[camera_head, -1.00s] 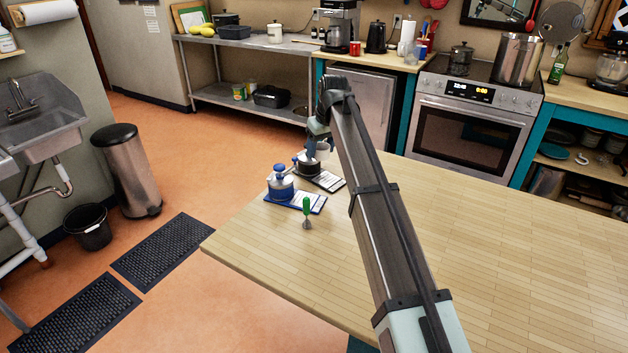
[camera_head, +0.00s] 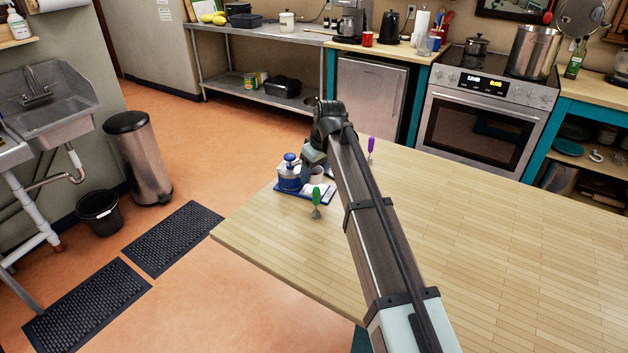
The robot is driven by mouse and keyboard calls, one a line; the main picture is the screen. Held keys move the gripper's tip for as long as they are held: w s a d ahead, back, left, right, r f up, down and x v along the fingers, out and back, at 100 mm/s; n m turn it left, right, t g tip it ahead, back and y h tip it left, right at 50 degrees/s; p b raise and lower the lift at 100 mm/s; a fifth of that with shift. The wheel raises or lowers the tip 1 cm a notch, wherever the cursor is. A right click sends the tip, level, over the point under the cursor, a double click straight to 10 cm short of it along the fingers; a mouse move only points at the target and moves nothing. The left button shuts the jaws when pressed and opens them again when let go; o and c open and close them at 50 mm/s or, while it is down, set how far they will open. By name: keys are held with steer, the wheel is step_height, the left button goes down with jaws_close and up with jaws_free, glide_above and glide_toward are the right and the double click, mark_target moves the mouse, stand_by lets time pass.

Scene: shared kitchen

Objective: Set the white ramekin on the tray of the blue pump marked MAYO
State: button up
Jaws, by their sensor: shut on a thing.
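The blue pump (camera_head: 289,178) stands on the left part of the counter, with its blue-edged tray (camera_head: 322,196) reaching out to the right. Its marking is too small to read. The white ramekin (camera_head: 317,175) is just right of the pump, at the tray. My gripper (camera_head: 314,163) is shut on the ramekin from above. I cannot tell whether the ramekin's base touches the tray or is slightly above it. The fingers are small and partly hidden by my own wrist.
A green-handled utensil (camera_head: 316,201) stands close in front of the tray. A purple-handled utensil (camera_head: 371,150) is behind my arm to the right. The second, dark pump is mostly hidden behind my arm. The wooden counter (camera_head: 500,250) is clear on the right.

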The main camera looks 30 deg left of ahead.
mark_target(314, 180)
steer(key=shift+f, duration=1.65)
steer(key=shift+f, duration=0.1)
steer(key=o, duration=1.1)
steer(key=v, duration=1.2)
